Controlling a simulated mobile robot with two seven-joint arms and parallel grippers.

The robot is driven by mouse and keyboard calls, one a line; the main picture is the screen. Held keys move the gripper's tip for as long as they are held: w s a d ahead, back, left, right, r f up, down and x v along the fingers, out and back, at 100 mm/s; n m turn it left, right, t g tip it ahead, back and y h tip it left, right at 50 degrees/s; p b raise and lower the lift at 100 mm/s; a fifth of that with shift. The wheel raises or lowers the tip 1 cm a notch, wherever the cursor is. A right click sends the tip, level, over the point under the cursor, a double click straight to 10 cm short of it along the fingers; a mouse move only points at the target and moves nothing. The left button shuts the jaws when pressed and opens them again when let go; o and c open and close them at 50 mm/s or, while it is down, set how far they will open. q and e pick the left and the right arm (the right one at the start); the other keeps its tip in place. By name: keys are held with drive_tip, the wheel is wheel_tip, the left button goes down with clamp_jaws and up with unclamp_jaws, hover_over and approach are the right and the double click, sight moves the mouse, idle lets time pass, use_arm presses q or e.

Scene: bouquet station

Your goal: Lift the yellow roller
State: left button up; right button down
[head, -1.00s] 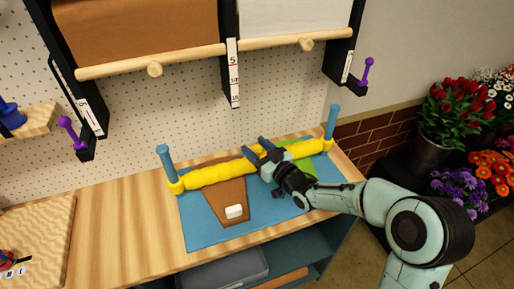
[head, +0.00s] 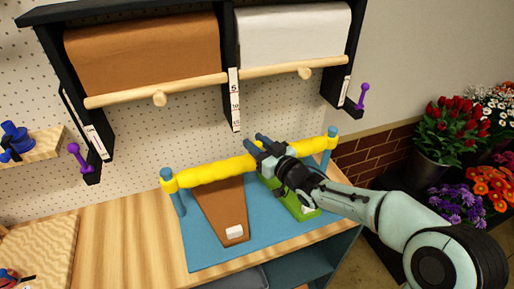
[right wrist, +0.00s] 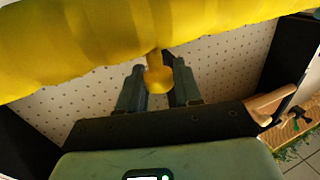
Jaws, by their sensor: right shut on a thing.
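The yellow roller (head: 215,171) is a long, lumpy bar spanning two blue posts, the left post (head: 179,203) and the right post (head: 325,160). Its yellow end rings sit near the tops of the posts, and the bar is raised above the blue mat (head: 205,254). My right gripper (head: 262,144) is shut on the roller near its middle right and hides part of it. In the right wrist view the roller (right wrist: 70,45) fills the top, and its round yellow knob (right wrist: 158,80) is between my fingers. My left gripper is out of view.
A brown tapered sheet (head: 222,208) with a white block (head: 234,232) and a green piece (head: 298,205) lie on the mat. Above hang brown (head: 145,55) and white (head: 292,35) paper rolls with a wooden bar. Flowers (head: 455,120) stand at right.

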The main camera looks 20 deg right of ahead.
drive_tip(key=shift+r, duration=0.5)
drive_tip(key=c, duration=0.9)
unclamp_jaws()
drive_tip(key=shift+o, duration=0.2)
drive_tip(key=shift+f, duration=0.15)
drive_tip(key=shift+s+f, duration=0.1)
drive_tip(key=shift+s, duration=0.05)
drive_tip(key=shift+s+d, duration=0.15)
drive_tip(key=shift+s, duration=0.15)
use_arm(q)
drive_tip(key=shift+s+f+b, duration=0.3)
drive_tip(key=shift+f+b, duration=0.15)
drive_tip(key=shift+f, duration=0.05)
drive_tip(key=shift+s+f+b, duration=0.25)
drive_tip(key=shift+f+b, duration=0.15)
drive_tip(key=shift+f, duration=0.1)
use_arm(e)
drive_tip(key=v, duration=1.2)
drive_tip(key=shift+s, duration=0.3)
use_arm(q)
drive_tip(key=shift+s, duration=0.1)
use_arm(e)
drive_tip(key=shift+f, duration=0.1)
